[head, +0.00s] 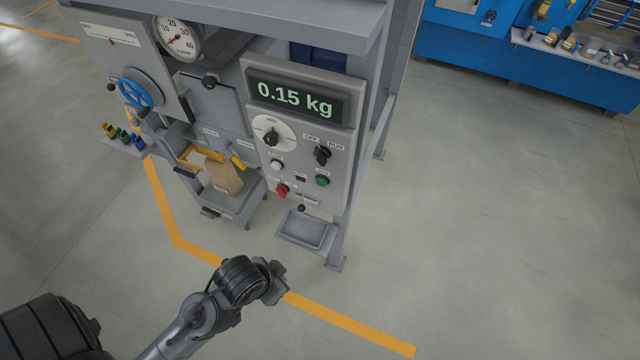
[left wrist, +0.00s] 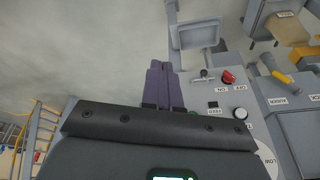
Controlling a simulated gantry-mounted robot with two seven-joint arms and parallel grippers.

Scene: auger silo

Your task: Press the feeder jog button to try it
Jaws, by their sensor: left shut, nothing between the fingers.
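The grey control panel (head: 340,125) carries a green-lit display (head: 295,97) reading 0.15 kg. Below its dial are a white button (head: 277,164), a small black button (head: 300,179), a green button (head: 322,181) and a red button (head: 282,189). My right gripper is not in view.
A small grey tray (head: 304,230) juts out below the panel. A black selector (head: 322,154) stands out above the green button. A tan bag (head: 223,177) sits left of the panel, and a blue handwheel (head: 134,92) is further left. The floor to the right is clear.

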